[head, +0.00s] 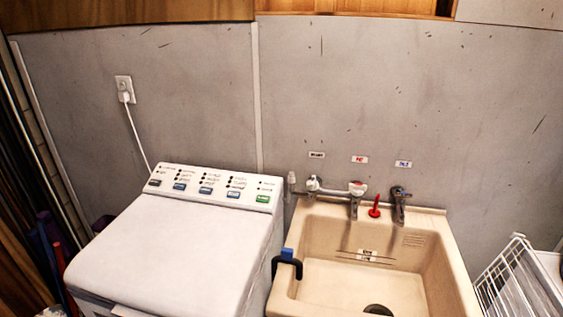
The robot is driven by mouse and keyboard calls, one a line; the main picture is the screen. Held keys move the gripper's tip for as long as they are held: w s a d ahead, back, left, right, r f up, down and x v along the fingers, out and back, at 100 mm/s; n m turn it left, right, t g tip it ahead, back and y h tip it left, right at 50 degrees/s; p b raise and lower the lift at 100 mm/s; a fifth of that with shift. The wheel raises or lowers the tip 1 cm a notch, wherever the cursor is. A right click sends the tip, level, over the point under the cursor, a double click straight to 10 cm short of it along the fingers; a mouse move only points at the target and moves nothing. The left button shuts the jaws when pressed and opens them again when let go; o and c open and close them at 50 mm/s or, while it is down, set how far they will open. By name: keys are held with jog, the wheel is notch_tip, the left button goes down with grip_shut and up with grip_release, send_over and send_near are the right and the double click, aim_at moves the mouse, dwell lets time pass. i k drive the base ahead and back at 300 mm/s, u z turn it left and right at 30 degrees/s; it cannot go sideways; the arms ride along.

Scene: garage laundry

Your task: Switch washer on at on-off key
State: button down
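The washer (170,255) is a white top-loading machine at the lower left in the head view, with its lid shut. Its sloped control panel (217,181) runs along the back edge. The panel has a dark key (154,183) at the left end, several blue keys (206,191) in the middle and a green key (262,199) at the right end. Small dark marks with print stand above the keys. The print is too small to read, so I cannot tell which is the on-off key. No lit lamp can be made out. My gripper is not in view.
A beige sink (450,250) with taps stands just right of the washer. A black and blue clamp-like piece (287,260) sits on its left rim. A white wire rack (515,280) is at far right. A white cord (136,135) runs from the wall outlet (124,88) behind the washer.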

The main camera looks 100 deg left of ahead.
aim_at(153, 182)
jog(key=u, duration=0.05)
jog(key=k, duration=2.85)
jog(key=u, duration=2.65)
jog(key=i, duration=1.05)
jog(key=u, duration=0.1)
